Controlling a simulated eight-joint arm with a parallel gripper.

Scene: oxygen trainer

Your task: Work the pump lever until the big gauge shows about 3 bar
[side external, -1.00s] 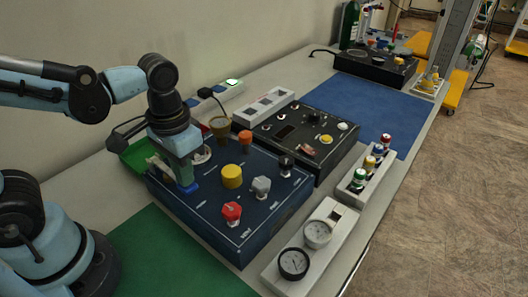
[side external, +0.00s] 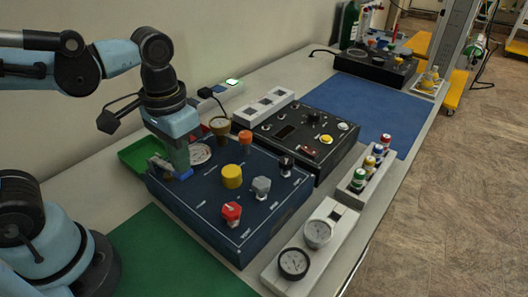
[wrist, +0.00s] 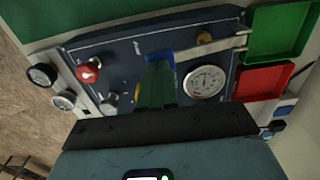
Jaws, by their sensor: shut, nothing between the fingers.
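My gripper (side external: 182,174) is shut, pointing down over the left end of the dark blue panel (side external: 216,219). In the wrist view its green fingers with blue tips (wrist: 160,62) stand beside a pale metal bar (wrist: 218,47), which looks like the pump lever. I cannot tell whether they touch it. The fingers partly hide the bar's inner end. The big white gauge (wrist: 205,82) is close to the fingers. It also shows in the side view (side external: 199,153), just right of the gripper. Its needle is too small to read.
The panel carries red (side external: 231,212), yellow (side external: 232,176), grey (side external: 261,187) and orange (side external: 245,138) knobs. Two small gauges (side external: 294,263) (side external: 317,233) stand on a white block in front. Green (wrist: 285,32) and red (wrist: 262,82) trays lie beside the panel. A black instrument box (side external: 310,137) stands beyond.

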